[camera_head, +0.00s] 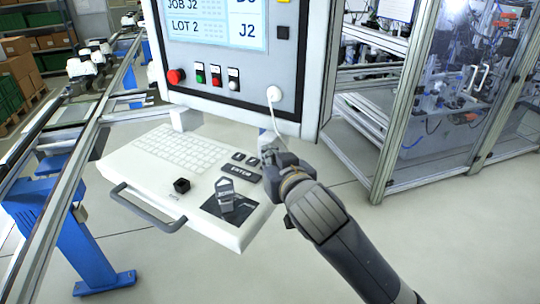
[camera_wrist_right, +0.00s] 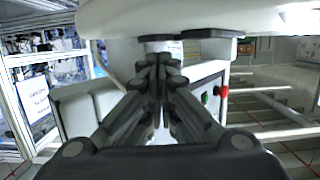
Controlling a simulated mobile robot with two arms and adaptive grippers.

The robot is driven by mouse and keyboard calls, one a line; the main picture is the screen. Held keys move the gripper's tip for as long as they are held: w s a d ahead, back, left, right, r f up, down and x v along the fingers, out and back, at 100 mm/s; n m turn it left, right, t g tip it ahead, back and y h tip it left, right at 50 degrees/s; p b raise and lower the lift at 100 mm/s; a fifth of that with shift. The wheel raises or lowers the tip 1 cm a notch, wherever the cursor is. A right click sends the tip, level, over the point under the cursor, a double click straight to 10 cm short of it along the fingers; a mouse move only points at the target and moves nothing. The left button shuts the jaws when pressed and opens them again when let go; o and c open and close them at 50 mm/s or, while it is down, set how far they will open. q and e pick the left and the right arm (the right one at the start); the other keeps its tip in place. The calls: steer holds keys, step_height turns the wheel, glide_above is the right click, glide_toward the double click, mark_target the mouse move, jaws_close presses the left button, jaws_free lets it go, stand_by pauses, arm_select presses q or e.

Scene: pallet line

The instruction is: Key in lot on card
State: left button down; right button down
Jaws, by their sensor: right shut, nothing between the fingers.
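A card-like display (camera_head: 215,22) on the console reads "JOB J2" and "LOT 2", with a large "J2" at its right; its top is cut off. Below it, a white keyboard tray (camera_head: 130,160) carries pale keys (camera_head: 182,148), a wide dark ENTER key (camera_head: 241,172) and two small dark keys (camera_head: 244,158). My right gripper (camera_head: 268,152) is shut and empty, just right of the small dark keys; contact cannot be told. In the right wrist view its closed fingers (camera_wrist_right: 160,66) point at dark blocks (camera_wrist_right: 208,34) on a white surface. My left gripper is out of view.
The tray also holds a black knob (camera_head: 182,185) and a grey upright piece (camera_head: 225,195) on a dark pad. A grey handle (camera_head: 146,208) runs along its front. A conveyor (camera_head: 75,140) stands left.

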steer(key=shift+f, duration=0.25)
